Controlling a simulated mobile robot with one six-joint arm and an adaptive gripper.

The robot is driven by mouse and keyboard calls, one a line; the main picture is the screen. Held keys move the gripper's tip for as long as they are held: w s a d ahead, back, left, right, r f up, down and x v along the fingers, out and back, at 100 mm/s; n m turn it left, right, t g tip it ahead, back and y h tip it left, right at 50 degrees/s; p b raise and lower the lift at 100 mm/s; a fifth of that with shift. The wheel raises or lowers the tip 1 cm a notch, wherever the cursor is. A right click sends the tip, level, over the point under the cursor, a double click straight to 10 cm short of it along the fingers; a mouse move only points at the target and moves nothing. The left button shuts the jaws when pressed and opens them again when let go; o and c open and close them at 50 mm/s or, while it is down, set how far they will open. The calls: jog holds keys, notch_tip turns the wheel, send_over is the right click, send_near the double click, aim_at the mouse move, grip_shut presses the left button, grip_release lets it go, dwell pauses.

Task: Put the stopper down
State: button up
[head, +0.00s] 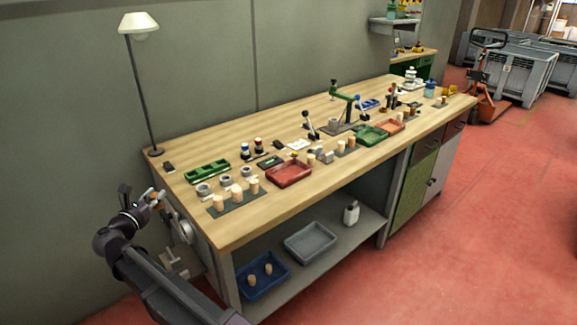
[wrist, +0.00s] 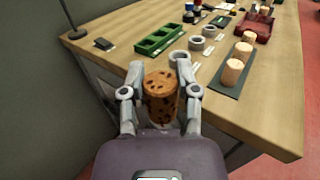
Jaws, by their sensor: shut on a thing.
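My gripper (wrist: 158,72) is shut on a speckled brown cork stopper (wrist: 161,98), held upright between its two fingers in the wrist view. Three paler stoppers stand in a row on a dark mat (head: 225,210) on the bench. The mat also shows in the wrist view (wrist: 222,92), right of the held stopper. Grey rings (head: 204,189) lie in a row behind it, each with a small label.
A green divided tray (head: 208,171) lies behind the rings, and a red tray (head: 289,174) to their right. A tall lamp (head: 140,25) stands at the left corner. A blue bin (head: 263,278) with stoppers sits on the lower shelf. Bare wood runs along the front edge.

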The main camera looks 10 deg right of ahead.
aim_at(155, 194)
notch_tip(155, 194, up, 12)
jog(key=p, duration=1)
jog(key=shift+f, duration=0.15)
jog(key=shift+d, duration=0.1)
